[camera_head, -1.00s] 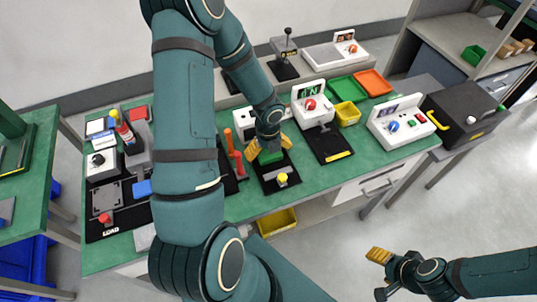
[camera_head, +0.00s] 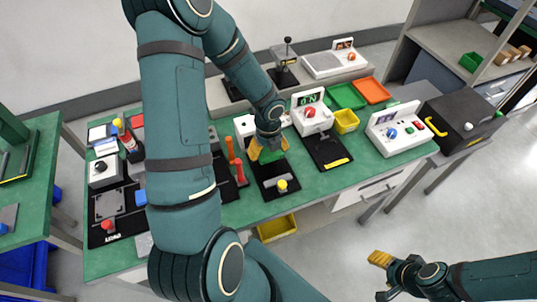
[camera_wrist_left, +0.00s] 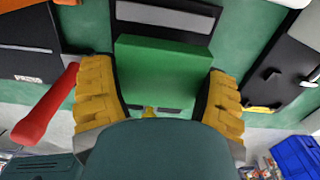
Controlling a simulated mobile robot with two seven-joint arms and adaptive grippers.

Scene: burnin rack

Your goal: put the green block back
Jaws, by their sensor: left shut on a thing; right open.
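My left gripper (camera_head: 268,148) is shut on the green block (camera_wrist_left: 163,72). In the left wrist view its two yellow fingers (camera_wrist_left: 160,100) lie along the block's sides. I cannot tell whether the block touches the plate. My right gripper (camera_head: 380,259) is open and empty, off the bench at the lower right.
A white box with a red knob (camera_head: 311,112) and a black plate (camera_head: 326,150) are to the right. Yellow (camera_head: 346,121), green (camera_head: 346,96) and orange (camera_head: 371,90) trays sit behind on the green bench.

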